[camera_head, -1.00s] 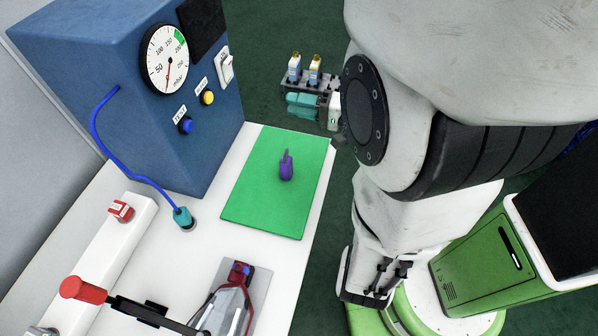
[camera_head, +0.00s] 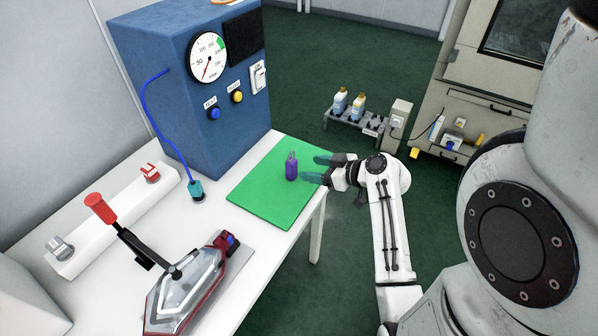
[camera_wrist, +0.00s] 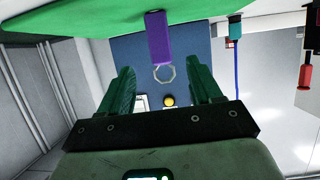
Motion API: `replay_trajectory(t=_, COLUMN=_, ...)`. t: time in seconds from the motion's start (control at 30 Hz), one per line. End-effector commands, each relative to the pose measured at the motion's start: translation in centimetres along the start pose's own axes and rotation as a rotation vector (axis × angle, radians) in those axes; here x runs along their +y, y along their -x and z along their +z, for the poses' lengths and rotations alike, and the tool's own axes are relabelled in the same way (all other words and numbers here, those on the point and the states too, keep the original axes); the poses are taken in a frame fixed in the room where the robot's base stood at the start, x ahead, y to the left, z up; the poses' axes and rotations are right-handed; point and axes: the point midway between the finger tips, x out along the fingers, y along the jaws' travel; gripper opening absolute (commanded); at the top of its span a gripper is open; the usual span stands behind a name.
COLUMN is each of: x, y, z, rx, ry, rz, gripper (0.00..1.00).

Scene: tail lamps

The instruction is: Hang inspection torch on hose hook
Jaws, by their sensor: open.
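The inspection torch appears to be the small purple piece (camera_head: 291,170) with a pale ring on top, standing upright on the green mat (camera_head: 262,203). My gripper (camera_head: 314,168) is open and empty just right of it, teal fingers pointing at it, apart from it. In the wrist view, which looks upside down, the torch (camera_wrist: 159,40) and its ring lie ahead of and between the open fingers (camera_wrist: 163,85). A blue hose (camera_head: 150,118) runs from the blue cabinet to a teal end piece (camera_head: 196,190) on the bench. I cannot make out a hose hook.
The blue cabinet (camera_head: 178,92) with gauge and buttons stands behind the mat. A red-handled lever (camera_head: 103,210) and a lamp unit (camera_head: 187,290) occupy the front of the white bench. A bottle rack (camera_head: 352,122) stands beyond it. The mat around the torch is clear.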

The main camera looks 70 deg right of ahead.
Motion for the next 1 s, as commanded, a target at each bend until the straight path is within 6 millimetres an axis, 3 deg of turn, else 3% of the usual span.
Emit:
replay_trajectory(t=0.1, x=0.0, y=-1.9, z=-0.1, rx=0.0, ry=-0.001, rz=-0.001, gripper=0.64)
replay_trajectory(t=0.43, x=0.0, y=-4.7, z=0.0, rx=0.0, ry=-0.005, rz=-0.001, gripper=0.64)
replay_trajectory(t=0.7, x=0.0, y=-8.2, z=0.2, rx=0.0, ry=-0.005, rz=0.0, gripper=0.64)
replay_trajectory(t=1.0, x=-0.1, y=-8.9, z=0.4, rx=0.0, ry=-0.004, rz=0.001, gripper=0.64)
